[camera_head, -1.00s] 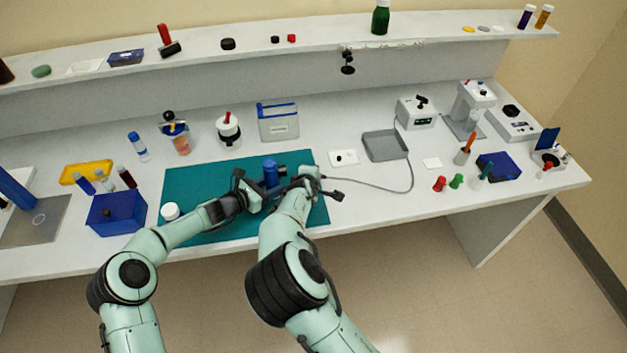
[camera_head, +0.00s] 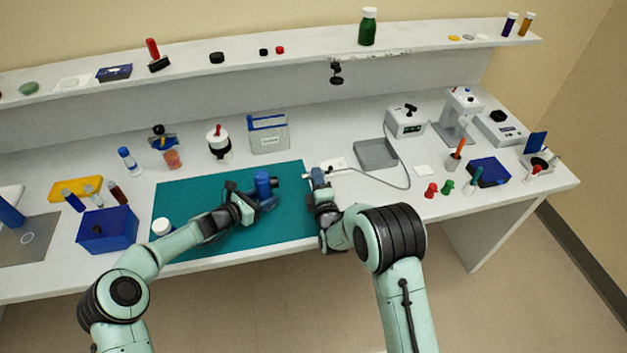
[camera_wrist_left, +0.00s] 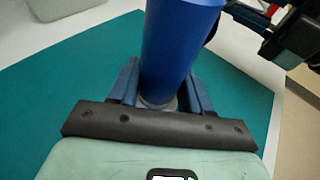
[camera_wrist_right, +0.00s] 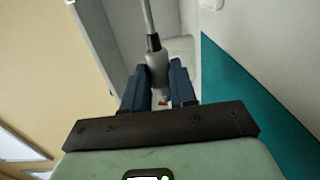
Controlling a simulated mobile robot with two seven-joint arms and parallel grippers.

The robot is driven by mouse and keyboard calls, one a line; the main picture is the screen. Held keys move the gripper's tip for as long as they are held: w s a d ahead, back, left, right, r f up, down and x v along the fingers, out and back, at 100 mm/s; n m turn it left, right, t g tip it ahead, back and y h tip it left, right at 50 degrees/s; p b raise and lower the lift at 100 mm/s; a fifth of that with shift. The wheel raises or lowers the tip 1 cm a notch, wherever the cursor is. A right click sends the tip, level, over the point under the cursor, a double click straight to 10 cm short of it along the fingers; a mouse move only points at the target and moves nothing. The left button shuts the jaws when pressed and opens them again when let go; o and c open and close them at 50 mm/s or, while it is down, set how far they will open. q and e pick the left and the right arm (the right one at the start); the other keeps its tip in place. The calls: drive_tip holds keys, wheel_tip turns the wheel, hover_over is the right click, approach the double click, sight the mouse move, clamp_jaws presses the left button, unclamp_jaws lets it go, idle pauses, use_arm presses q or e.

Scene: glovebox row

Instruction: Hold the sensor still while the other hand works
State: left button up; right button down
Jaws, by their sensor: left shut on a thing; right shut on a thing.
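The sensor (camera_head: 263,184) is an upright blue cylinder with a dark stub on its right side, above the teal mat. My left gripper (camera_head: 256,202) is shut on it. In the left wrist view the blue body (camera_wrist_left: 175,45) stands between the fingers, its lower part partly hidden. My right gripper (camera_head: 318,177) is shut on a grey cable plug (camera_wrist_right: 157,70), to the right of the sensor with a gap between them. The grey cable (camera_head: 385,172) runs from the plug to the right. The plug's front end is hard to make out.
The teal mat (camera_head: 180,205) bears a white-capped jar (camera_head: 162,227) at its left. A blue bin (camera_head: 107,230) stands left of the mat. The mat's back is clear.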

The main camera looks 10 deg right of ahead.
drive_tip(key=shift+s, duration=0.1)
drive_tip(key=shift+a, duration=2.85)
drive_tip(key=shift+a, duration=1.7)
drive_tip(key=c, duration=0.8)
unclamp_jaws()
drive_tip(key=shift+d, duration=0.1)
drive_tip(key=s, duration=1.2)
drive_tip(key=shift+a+r, duration=0.25)
drive_tip(key=shift+a, duration=0.05)
